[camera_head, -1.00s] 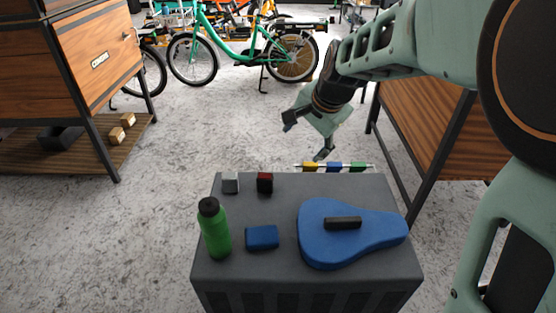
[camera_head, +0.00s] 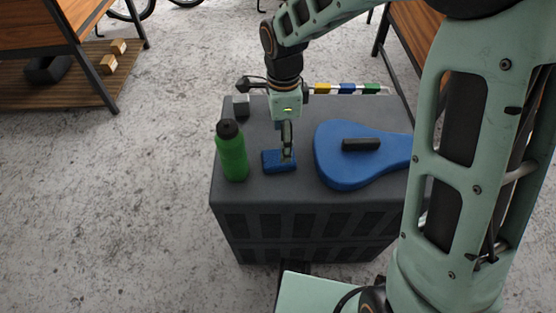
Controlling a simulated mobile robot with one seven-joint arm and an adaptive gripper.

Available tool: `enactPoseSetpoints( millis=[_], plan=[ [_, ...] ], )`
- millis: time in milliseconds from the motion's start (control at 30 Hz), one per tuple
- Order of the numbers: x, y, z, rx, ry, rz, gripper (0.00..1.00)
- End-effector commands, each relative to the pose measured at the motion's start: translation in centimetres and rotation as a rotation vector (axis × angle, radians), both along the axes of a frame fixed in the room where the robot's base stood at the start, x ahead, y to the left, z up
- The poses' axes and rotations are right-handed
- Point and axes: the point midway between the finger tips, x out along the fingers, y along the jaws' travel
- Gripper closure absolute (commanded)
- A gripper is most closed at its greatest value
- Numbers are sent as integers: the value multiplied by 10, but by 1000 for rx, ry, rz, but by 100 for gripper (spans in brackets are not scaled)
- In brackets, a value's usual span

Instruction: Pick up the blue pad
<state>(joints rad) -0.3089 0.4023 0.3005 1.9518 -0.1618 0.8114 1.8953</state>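The blue pad (camera_head: 271,165), a small flat block, lies on the dark grey crate top (camera_head: 245,190), between the green bottle and the large blue case. My gripper (camera_head: 287,153) points straight down at the pad, its fingertips over or at the pad's right part. The fingers show nearly edge-on, one in front of the other, so I cannot tell how far apart they are or whether they touch the pad. The fingers cover part of the pad.
A green bottle (camera_head: 232,155) stands close left of the pad. A blue case (camera_head: 345,165) with a black handle lies to the right.

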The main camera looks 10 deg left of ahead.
Motion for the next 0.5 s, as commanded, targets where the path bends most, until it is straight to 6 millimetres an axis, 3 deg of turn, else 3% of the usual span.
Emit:
enactPoseSetpoints(
  millis=[267,500],
  plan=[
    [-3,0,-21,1,1,2,33],
    [-9,-1,-56,0,2,1,33]
  ],
)
